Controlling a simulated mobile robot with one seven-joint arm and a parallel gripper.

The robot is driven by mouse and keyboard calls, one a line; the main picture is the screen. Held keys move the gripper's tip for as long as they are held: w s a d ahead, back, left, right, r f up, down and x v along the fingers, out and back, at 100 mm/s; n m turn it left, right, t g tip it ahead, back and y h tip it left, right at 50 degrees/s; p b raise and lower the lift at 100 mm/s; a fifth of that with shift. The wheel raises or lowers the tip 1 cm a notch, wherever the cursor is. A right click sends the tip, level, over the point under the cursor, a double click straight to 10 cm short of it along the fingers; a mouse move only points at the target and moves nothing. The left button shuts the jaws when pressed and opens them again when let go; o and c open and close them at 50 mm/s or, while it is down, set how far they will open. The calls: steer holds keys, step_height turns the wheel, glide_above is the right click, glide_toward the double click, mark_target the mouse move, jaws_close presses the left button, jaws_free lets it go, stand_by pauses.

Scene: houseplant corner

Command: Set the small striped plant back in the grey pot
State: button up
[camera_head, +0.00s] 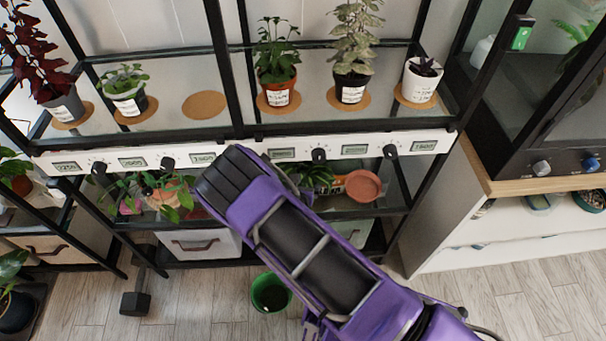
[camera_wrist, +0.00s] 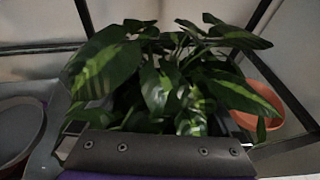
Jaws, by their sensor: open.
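The green plant with pale-striped leaves (camera_wrist: 180,85) fills the middle of the wrist view. In the head view, part of the same plant (camera_head: 316,176) shows on the lower shelf behind my arm. Its base and roots are hidden by leaves and by my gripper. A round grey rim (camera_wrist: 20,130) shows at the left edge of the wrist view; it may be the grey pot, cut off by the frame. My gripper (camera_wrist: 160,150) is open, its dark bar close in front of the plant.
A terracotta saucer (camera_head: 363,186) lies right of the plant. Other potted plants (camera_head: 275,65) stand on the upper shelf above a control strip (camera_head: 355,149). A leafy plant (camera_head: 160,190) is on the lower shelf at left. A green bucket (camera_head: 270,293) stands on the floor.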

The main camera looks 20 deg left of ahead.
steer(key=p+v, duration=0.1)
steer(key=v, duration=1)
steer(key=shift+d+f, duration=0.1)
steer(key=shift+f, duration=0.05)
